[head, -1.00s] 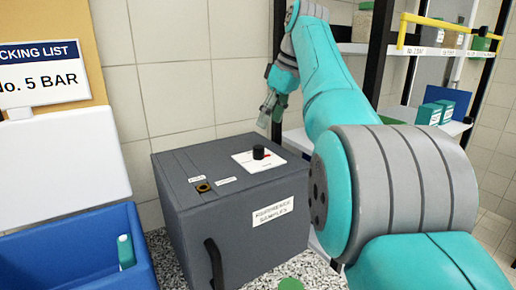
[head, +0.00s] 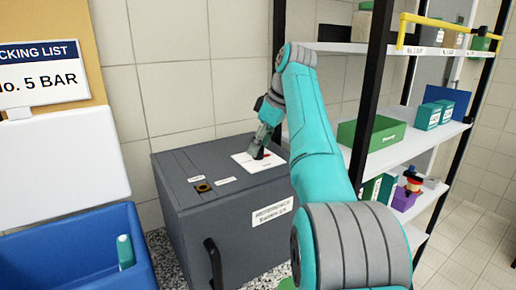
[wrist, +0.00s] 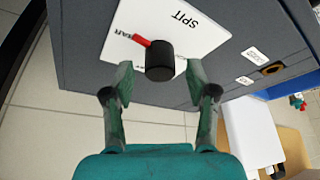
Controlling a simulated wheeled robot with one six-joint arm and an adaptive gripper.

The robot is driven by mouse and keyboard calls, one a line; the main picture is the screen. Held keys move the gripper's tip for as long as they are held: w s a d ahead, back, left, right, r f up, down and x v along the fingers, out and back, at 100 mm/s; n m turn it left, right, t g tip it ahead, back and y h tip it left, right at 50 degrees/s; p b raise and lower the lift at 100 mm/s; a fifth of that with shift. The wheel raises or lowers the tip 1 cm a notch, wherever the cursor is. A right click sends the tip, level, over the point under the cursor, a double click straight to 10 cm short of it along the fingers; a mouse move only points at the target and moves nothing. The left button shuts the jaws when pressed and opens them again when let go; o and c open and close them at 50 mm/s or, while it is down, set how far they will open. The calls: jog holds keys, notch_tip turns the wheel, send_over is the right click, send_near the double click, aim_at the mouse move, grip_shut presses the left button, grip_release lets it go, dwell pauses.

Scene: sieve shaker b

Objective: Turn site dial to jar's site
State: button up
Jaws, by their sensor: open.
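The site dial is a black knob (wrist: 160,62) with a red pointer (wrist: 141,41) on a white plate (wrist: 200,40) in the wrist view. The plate reads "SPIT" on one side and a word ending in "BAR" on the other; the pointer is by the "BAR" word. In the head view the plate (head: 242,161) lies on top of a grey box (head: 205,168). My gripper (wrist: 160,84) is open, its fingers either side of the knob's near end, with no clear contact. In the head view my gripper (head: 260,147) largely hides the knob. I cannot identify the jar for sure.
A sign (head: 45,75) reads "No. 5 BAR". A small green-and-white container (head: 125,252) stands in the blue bin (head: 70,235) at left. A shelf rack (head: 374,90) stands close right of my arm. The box has a black handle (head: 213,265) in front.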

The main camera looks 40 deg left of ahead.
jog(key=shift+x, duration=0.75)
grip_shut()
